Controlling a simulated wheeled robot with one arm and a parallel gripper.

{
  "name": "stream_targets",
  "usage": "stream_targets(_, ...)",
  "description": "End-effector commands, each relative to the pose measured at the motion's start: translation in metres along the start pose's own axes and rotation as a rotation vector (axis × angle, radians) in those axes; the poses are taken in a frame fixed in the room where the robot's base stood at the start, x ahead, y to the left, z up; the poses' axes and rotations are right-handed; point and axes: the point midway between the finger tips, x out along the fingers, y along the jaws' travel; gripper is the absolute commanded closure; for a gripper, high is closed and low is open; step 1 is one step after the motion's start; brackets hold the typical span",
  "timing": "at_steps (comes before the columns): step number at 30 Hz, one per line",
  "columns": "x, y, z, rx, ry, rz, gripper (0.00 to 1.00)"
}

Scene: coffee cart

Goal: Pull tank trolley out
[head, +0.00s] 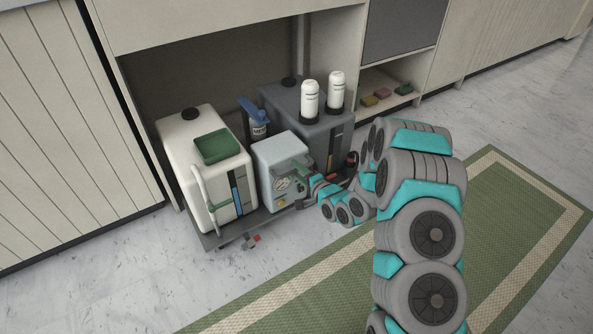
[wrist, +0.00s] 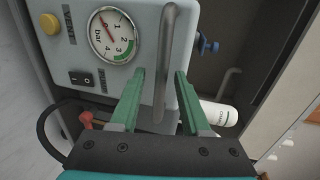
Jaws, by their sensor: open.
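The tank trolley (head: 228,236) is a low dark platform at the cabinet opening in the head view. It carries a white tank (head: 182,152), a grey-blue box (head: 275,150) and a dark grey tank (head: 290,105). My gripper (head: 302,170) is open at the front of the grey-blue box. In the wrist view, the box face (wrist: 75,18) shows a pressure gauge (wrist: 112,35) and a switch. A vertical metal bar handle (wrist: 164,60) stands between the open green fingers (wrist: 160,75). I cannot tell whether either finger touches it.
Two white bottles (head: 310,98) stand on the dark tank, with a blue-topped bottle (head: 257,122) behind the box. Cabinet panels (head: 70,120) flank the opening. Open floor and a green rug (head: 300,292) lie in front.

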Motion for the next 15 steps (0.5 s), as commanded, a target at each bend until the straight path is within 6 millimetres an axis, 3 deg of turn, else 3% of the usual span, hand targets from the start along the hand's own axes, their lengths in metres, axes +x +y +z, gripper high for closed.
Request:
stream_targets(9, -0.05, 0.0, -0.001, 0.004, 0.002, 0.001, 0.53)
stream_targets(15, -0.068, 0.001, 0.0, 0.001, -0.001, 0.001, 0.53)
